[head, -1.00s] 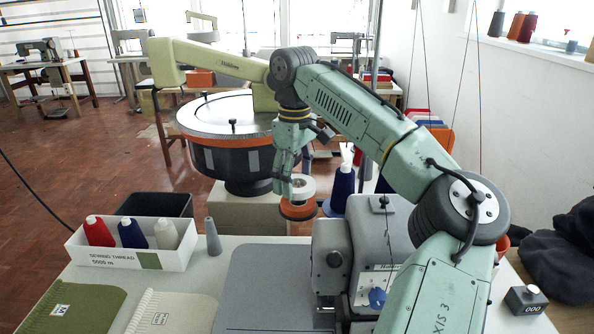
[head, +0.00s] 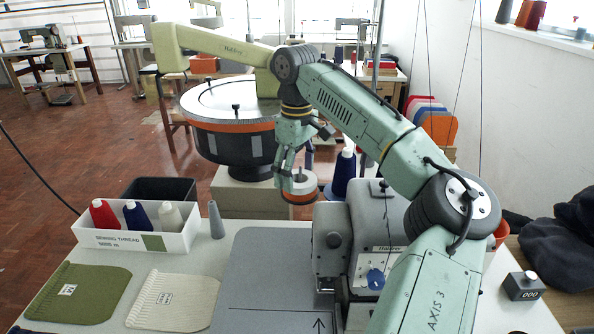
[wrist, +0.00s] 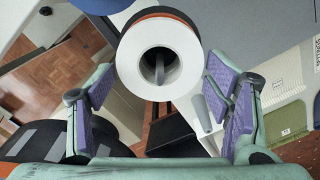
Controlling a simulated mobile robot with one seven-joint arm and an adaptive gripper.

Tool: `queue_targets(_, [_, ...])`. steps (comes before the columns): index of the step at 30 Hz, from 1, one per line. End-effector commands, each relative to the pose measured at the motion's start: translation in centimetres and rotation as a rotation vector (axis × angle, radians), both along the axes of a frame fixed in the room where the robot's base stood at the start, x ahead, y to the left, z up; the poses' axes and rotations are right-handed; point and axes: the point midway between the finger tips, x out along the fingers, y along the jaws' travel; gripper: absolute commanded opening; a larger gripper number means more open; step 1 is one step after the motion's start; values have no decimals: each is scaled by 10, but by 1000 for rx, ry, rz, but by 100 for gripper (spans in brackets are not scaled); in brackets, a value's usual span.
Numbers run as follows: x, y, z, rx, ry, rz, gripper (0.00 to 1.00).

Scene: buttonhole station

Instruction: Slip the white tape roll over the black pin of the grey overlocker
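The white tape roll (wrist: 181,62) fills the top middle of the wrist view, with its hole facing the camera. A dark pin-like piece shows inside the hole; how far it reaches through cannot be told. An orange-edged dark disc (wrist: 161,13) shows behind the roll. In the head view the disc (head: 301,197) and roll are behind the left part of the grey overlocker (head: 332,222). My gripper (wrist: 160,85) is open. Its two purple-padded fingers flank the roll's near edge, with gaps visible. In the head view my gripper (head: 288,172) is just above and left of the roll.
A blue thread cone (head: 343,178) stands close behind the overlocker. A grey cone (head: 216,222) and a white box (head: 130,239) of thread spools are to the left. A black bin (head: 165,188) and a round carousel (head: 232,140) are behind. A grey mat (head: 262,275) lies clear in front.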

Motion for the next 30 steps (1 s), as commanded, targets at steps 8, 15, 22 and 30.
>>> queue_targets(8, [0,0,0,0,0,0,87])
queue_targets(15, [0,0,1,0,0,0,87])
queue_targets(22, [1,1,29,1,-2,-1,87])
queue_targets(30, [0,0,88,-4,-4,-4,87])
